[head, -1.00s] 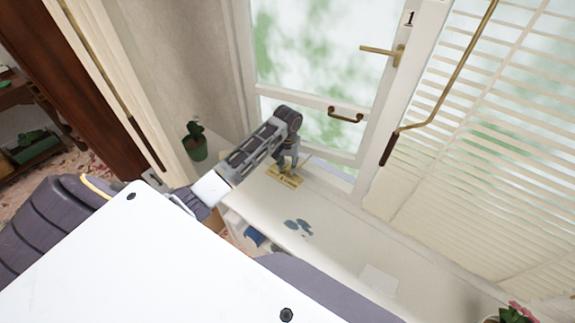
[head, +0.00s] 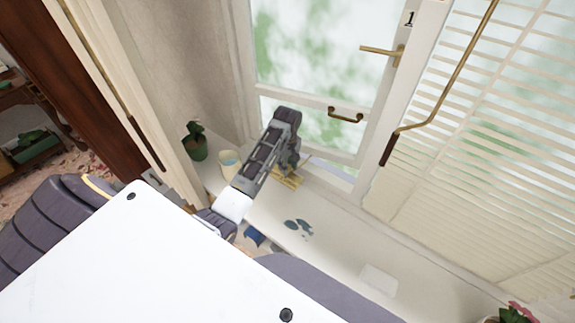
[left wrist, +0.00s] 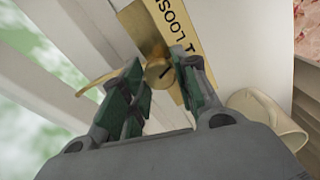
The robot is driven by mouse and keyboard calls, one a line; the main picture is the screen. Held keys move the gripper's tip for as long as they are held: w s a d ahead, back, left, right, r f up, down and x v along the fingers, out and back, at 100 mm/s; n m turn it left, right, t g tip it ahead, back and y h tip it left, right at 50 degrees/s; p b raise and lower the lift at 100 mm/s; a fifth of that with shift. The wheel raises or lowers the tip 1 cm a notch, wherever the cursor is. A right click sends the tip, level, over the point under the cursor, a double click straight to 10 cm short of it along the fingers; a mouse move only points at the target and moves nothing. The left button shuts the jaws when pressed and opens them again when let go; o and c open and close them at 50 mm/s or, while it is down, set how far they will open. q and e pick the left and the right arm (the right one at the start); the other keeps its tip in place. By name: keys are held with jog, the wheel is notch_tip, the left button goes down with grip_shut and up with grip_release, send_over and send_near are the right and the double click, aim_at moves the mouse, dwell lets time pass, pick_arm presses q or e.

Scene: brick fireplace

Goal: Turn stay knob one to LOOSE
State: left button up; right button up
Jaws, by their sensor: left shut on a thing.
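The stay knob (left wrist: 158,72) is a small brass knob with a dark slot, in the left wrist view between my left gripper's green-padded fingers (left wrist: 162,78). The fingers are shut on it, one on each side. A brass label plate (left wrist: 186,38) beside it reads "1 LOOSE"; the rest of its text is hidden or cut off. In the head view my left gripper (head: 287,174) points down at the brass label plate (head: 290,181) on the white sill, and hides the knob. My right gripper is not in view.
The window marked 1 (head: 410,18) has a brass handle (head: 380,52) and a dark pull (head: 345,115).

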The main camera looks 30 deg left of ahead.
pick_arm(q)
jog(key=n, duration=0.4)
jog(key=shift+w+d, duration=0.1)
jog(key=shift+n, duration=1.9)
jog(key=o, duration=1)
jog(key=shift+o, duration=0.2)
jog(key=shift+r, duration=0.1)
jog(key=shift+r, duration=3.7)
jog(key=shift+f, duration=0.1)
